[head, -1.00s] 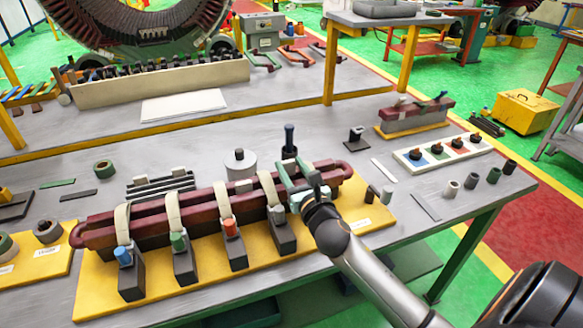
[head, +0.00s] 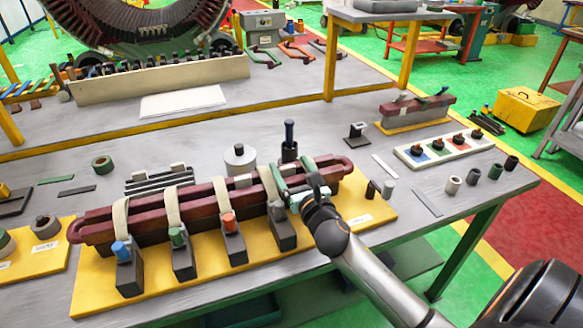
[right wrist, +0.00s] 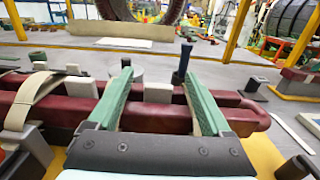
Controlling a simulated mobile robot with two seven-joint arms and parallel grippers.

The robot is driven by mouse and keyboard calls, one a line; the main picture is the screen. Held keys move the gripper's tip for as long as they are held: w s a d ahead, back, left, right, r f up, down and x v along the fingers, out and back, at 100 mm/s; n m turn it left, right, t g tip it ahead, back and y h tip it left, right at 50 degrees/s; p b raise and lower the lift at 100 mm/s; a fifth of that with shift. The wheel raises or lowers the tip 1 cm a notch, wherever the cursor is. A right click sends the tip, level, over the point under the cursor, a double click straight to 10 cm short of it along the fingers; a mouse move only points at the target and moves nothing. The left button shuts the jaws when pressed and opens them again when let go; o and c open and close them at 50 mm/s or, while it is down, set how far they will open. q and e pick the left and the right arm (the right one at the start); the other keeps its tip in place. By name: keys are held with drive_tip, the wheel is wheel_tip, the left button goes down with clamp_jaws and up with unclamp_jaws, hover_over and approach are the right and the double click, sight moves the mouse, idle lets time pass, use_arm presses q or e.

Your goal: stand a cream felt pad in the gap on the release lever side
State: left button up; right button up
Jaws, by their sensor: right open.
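The dark red coil (head: 200,212) lies along a yellow base, with a gap between its two long bars. My right gripper (right wrist: 156,70) is open above the coil near its right end; its green fingers also show in the head view (head: 283,181). A cream pad (right wrist: 158,92) stands in the gap between the fingers, with room on both sides. Another cream pad (right wrist: 80,87) stands farther left in the gap. I cannot tell which side is the release lever side. My left gripper is not in view.
Cream straps run over the coil to dark clamp blocks (head: 183,262) with coloured knobs. A dark blue handle (head: 289,134) stands in a black cup behind the coil, near a grey cylinder (head: 240,160). A tray of coloured squares (head: 443,150) is at right.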

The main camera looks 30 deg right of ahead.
drive_tip(key=shift+s, duration=0.1)
drive_tip(key=b+v, duration=0.1)
drive_tip(key=v, duration=1.1)
drive_tip(key=shift+s+a, duration=0.1)
drive_tip(key=shift+s, duration=0.05)
idle(0.4)
